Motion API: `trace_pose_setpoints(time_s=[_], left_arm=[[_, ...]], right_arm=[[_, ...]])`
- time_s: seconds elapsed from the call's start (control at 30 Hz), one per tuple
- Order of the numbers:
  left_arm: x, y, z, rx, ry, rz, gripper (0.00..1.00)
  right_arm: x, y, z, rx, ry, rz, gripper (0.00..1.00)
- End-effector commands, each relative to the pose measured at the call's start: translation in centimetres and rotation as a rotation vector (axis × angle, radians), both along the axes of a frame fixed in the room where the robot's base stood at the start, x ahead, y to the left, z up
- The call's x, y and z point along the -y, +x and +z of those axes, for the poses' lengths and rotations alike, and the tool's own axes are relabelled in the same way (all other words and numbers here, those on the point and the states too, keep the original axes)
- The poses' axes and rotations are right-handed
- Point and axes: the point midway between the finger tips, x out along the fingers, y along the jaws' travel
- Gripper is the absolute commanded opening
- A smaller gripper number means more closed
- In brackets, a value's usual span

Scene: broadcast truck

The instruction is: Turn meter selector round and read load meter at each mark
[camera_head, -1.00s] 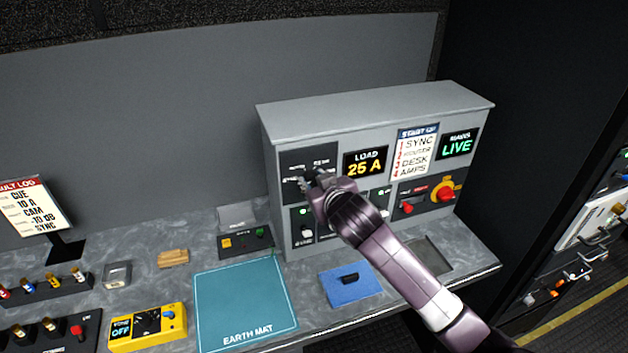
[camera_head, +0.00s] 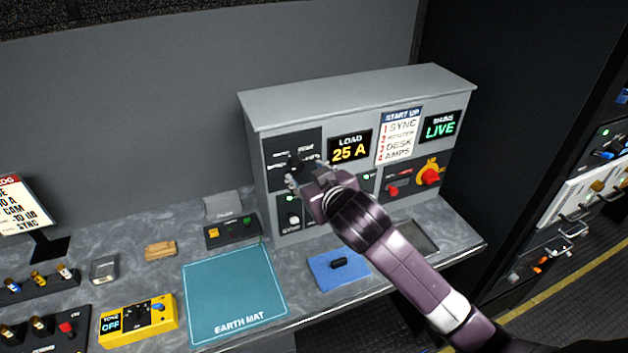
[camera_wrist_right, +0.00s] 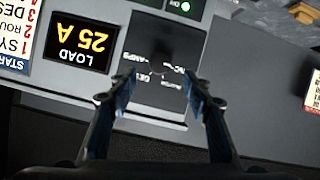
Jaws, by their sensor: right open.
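The meter selector is a dark knob (camera_head: 295,160) on the black panel (camera_head: 278,150) at the upper left of the grey cabinet. In the right wrist view its panel (camera_wrist_right: 150,95) shows upside down with small white marks around a dark, hard-to-make-out knob. My right gripper (camera_head: 295,182) is open in front of this panel. In the right wrist view its fingertips (camera_wrist_right: 158,88) stand either side of the selector, apart from each other. Which mark the selector points at is not clear. The load meter (camera_head: 349,148) reads 25 A. My left gripper is not in view.
The cabinet also bears a START UP card (camera_head: 399,136), a MAINS LIVE display (camera_head: 440,127) and a red-handled yellow switch (camera_head: 430,175). Below lie an earth mat (camera_head: 235,290), a blue pad (camera_head: 325,277) and a yellow tone box (camera_head: 160,328). My right arm crosses the bench front.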

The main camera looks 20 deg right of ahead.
Motion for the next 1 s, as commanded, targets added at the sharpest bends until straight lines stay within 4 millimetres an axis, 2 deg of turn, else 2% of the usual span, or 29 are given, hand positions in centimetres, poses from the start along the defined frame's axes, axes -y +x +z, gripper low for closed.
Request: trace_pose_setpoints(time_s=[0.1,0.3,0.87,0.93,1.0], left_arm=[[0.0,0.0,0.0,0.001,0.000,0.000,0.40],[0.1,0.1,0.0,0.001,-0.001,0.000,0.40],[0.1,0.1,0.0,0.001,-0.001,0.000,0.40],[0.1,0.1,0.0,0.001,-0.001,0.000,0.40],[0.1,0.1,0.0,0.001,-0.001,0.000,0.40]], right_arm=[[0.0,-2.1,0.8,0.000,0.000,0.001,0.45],[0.0,-4.3,1.6,-0.002,-0.001,0.001,0.45],[0.0,-4.9,1.8,-0.004,-0.001,0.000,0.45],[0.0,-5.3,1.1,-0.021,0.002,0.000,0.45],[0.0,-6.3,-0.7,-0.063,0.007,-0.003,0.45]])
